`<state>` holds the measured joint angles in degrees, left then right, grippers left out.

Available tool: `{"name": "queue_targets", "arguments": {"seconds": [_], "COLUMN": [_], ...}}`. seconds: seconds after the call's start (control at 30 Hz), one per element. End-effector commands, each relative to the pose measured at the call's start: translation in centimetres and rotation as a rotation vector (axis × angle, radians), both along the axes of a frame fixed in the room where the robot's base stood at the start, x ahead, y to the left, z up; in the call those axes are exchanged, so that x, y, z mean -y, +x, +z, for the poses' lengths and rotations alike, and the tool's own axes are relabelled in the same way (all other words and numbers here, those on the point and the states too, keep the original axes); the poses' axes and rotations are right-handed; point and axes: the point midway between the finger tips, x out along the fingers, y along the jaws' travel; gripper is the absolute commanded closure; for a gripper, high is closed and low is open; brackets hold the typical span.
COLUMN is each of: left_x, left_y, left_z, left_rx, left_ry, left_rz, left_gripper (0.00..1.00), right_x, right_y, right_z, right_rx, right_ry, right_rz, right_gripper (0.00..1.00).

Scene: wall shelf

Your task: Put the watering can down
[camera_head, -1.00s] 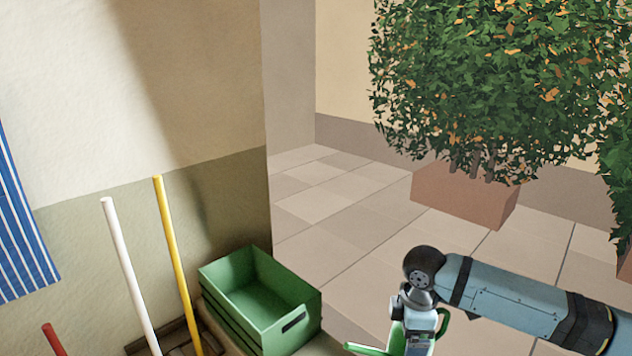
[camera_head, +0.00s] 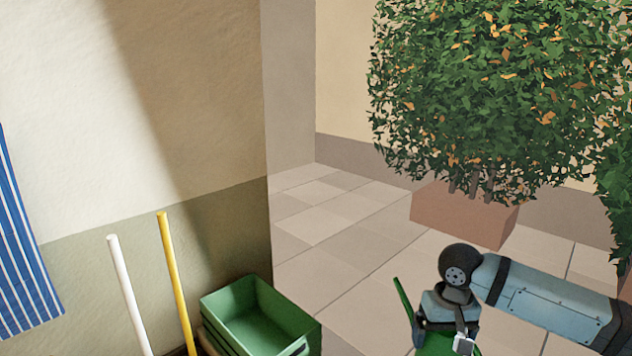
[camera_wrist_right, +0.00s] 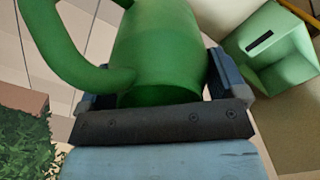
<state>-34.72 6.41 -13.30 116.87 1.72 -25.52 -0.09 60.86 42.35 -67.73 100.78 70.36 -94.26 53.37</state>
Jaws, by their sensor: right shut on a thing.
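The green watering can (camera_head: 437,343) shows at the bottom of the head view, partly hidden behind my right gripper (camera_head: 462,340) and cut off by the frame edge. Its thin green spout or handle part (camera_head: 403,299) sticks up to the left of the gripper. In the right wrist view the can's round green body (camera_wrist_right: 160,45) lies between the two fingers, with a curved green tube (camera_wrist_right: 62,50) at the left. My right gripper is shut on the can. What is under the can is out of view. My left gripper is not in view.
A green crate (camera_head: 222,304) stands by the wall, left of the can; it also shows in the right wrist view (camera_wrist_right: 270,50). White (camera_head: 128,290) and yellow (camera_head: 176,280) poles stand left of it. A planter (camera_head: 462,214) with a bush stands behind on the open tiled floor.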

Motion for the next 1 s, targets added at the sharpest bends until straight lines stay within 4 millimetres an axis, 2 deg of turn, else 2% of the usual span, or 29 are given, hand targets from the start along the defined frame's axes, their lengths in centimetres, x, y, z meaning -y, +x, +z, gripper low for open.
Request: {"name": "queue_targets", "arguments": {"seconds": [0.03, 0.1, 0.33, 0.57, 0.8, 0.9, 1.0], "left_x": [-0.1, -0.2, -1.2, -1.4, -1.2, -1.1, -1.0], "left_y": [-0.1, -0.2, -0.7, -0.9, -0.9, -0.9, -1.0], "left_z": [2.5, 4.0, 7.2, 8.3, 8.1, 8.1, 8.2], "left_rx": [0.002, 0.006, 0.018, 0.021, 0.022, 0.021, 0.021], "left_ry": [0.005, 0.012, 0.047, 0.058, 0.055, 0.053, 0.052], "left_rz": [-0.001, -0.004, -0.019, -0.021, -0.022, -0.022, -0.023], "left_gripper": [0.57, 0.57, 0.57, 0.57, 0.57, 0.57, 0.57], "right_x": [0.0, 0.0, 0.1, 0.1, 0.1, 0.0, 0.0], "right_y": [0.0, 0.1, 0.0, -0.3, -4.4, -5.6, -6.6], "right_z": [2.8, 4.6, 9.1, 10.7, 12.7, 12.5, 11.1], "right_rx": [0.002, 0.002, 0.001, -0.001, -0.001, -0.003, -0.007], "right_ry": [-0.001, 0.0, -0.001, 0.001, 0.001, 0.001, 0.001], "right_rz": [0.0, 0.0, -0.001, 0.0, 0.002, 0.002, 0.003], "right_gripper": [0.36, 0.36, 0.36, 0.36, 0.36, 0.36, 0.36]}}
